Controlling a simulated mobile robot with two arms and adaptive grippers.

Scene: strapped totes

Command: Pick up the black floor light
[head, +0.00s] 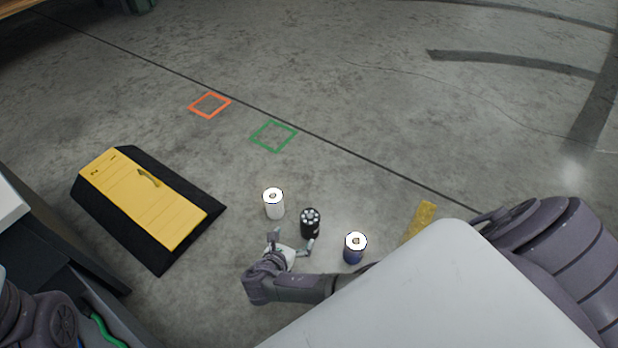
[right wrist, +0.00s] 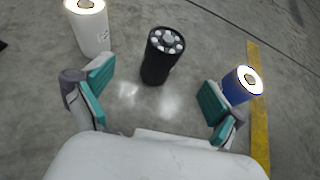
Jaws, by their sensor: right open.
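The black floor light (head: 310,223) stands upright on the concrete floor, a black cylinder with a ring of pale lamps on top. In the right wrist view the black floor light (right wrist: 162,56) is ahead of my right gripper, in line with the gap between its fingers and not touched. My right gripper (head: 291,242) is open and empty, low by the light. Its two teal-padded fingers (right wrist: 156,93) are spread wide. My left gripper does not show; only part of my left arm is at the lower left of the head view.
A white cylinder (head: 273,204) stands left of the light and a blue one (head: 354,248) stands right. A yellow and black ramp (head: 150,200) lies at left. Orange (head: 210,105) and green (head: 274,135) squares mark the floor. A yellow strip (head: 419,221) lies at right. Floor behind is clear.

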